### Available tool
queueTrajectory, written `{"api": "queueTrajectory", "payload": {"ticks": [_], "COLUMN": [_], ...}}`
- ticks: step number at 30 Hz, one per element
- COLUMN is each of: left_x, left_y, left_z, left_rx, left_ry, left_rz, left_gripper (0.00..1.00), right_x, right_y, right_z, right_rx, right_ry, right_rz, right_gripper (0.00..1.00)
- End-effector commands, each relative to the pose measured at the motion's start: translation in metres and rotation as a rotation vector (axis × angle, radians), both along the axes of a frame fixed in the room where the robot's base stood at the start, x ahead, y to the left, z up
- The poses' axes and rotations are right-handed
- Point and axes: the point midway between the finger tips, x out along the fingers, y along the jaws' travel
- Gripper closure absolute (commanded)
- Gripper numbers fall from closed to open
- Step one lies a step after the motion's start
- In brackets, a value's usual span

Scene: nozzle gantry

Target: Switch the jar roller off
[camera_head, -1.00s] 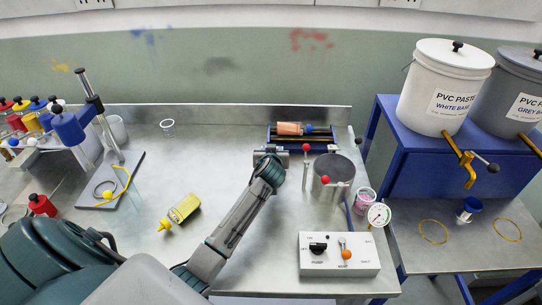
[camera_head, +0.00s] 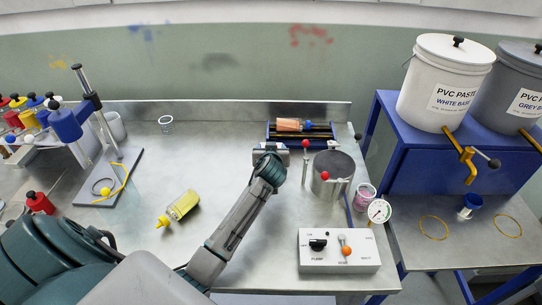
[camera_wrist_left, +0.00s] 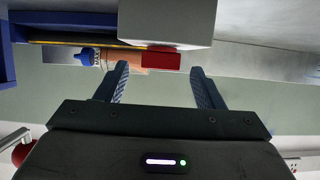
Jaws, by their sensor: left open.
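The jar roller (camera_head: 326,138) is a blue frame with dark rollers at the back of the bench. A jar with orange contents (camera_head: 288,125) and a blue lid lies on it on its side. The left wrist view looks upside down; there a grey box (camera_wrist_left: 165,22) in front of the roller carries a red switch (camera_wrist_left: 160,60). My left gripper (camera_wrist_left: 160,75) is open and empty, its fingers apart on either side of the switch. In the head view my left arm reaches to the box and hides the fingertips. I cannot tell whether they touch the switch. My right gripper is out of view.
Right of my wrist stand red-knobbed levers and a metal pot (camera_head: 333,172). A control box (camera_head: 339,251) with a gauge (camera_head: 379,211) is at the front right. A yellow bottle (camera_head: 181,207) lies left of my arm. The bench between is clear.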

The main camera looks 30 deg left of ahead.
Motion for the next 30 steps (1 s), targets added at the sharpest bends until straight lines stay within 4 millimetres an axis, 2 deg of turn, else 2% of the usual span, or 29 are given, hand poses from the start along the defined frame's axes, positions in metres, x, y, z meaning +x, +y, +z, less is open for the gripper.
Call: {"api": "queueTrajectory", "payload": {"ticks": [9, 15, 30], "left_x": [-0.047, -0.065, -0.070], "left_y": [-0.030, -0.041, -0.044], "left_z": [0.020, 0.030, 0.033], "left_rx": [-0.002, -0.001, 0.000], "left_ry": [0.000, 0.000, 0.001], "left_rz": [0.000, 0.000, 0.001], "left_gripper": [0.38, 0.38, 0.38], "right_x": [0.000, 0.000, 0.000], "right_y": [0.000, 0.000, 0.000], "right_z": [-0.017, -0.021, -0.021], "right_rx": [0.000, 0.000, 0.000], "right_ry": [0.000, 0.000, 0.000], "right_rz": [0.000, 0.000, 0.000], "right_gripper": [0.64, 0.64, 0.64]}}
